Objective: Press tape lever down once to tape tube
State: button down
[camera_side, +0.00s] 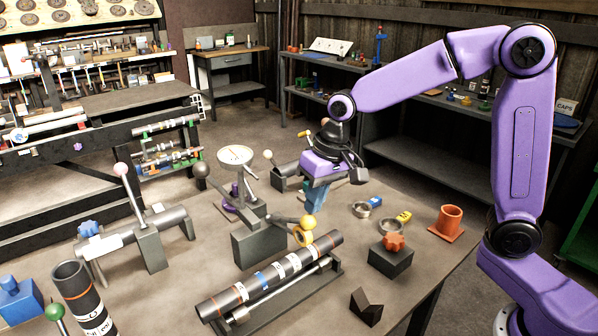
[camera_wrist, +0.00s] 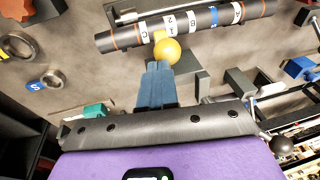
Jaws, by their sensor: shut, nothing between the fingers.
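The tape lever ends in a yellow ball knob (camera_side: 307,222); its arm runs from a dark block stand (camera_side: 259,243) with a round white dial on top. A yellow tape ring (camera_side: 303,236) hangs just below the knob, at the tube's far edge. The dark tube (camera_side: 272,272) with white labels, a blue band and orange rings lies in a cradle. My gripper (camera_side: 316,197) has blue fingers, shut and empty, pointing down just above the knob. In the wrist view the fingertips (camera_wrist: 158,66) meet the yellow knob (camera_wrist: 167,50) in the picture; contact cannot be told. The tube (camera_wrist: 190,27) lies beyond it.
An orange knob on a dark block (camera_side: 391,257), an orange cup (camera_side: 448,220) and metal rings (camera_side: 362,209) stand at right. A dark V-block (camera_side: 366,306) is in front. Bare table lies between the tube and V-block.

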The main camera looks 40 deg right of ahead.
jog(key=shift+s+f, duration=0.75)
jog(key=shift+f, duration=0.3)
jog(key=shift+s+f, duration=0.75)
jog(key=shift+f, duration=0.25)
jog(key=d+v, duration=0.1)
jog(key=v, duration=1.2)
jog(key=shift+w+d+r, duration=0.15)
jog(key=shift+d+r, duration=0.05)
jog(key=shift+r, duration=0.1)
jog(key=s+d+f+n, duration=0.1)
jog(key=s+f+n, duration=0.2)
jog(key=s, duration=0.4)
jog(key=s+d+f+n+g+h, duration=0.1)
jog(key=s+f+n, duration=0.3)
jog(key=s, duration=0.4)
jog(key=s+d+f+n, duration=0.2)
jog(key=s+f+n, duration=0.2)
jog(key=s, duration=0.3)
jog(key=shift+s+d+f+n+g, duration=0.25)
jog(key=shift+d+n+g, duration=0.1)
jog(key=shift+n, duration=0.35)
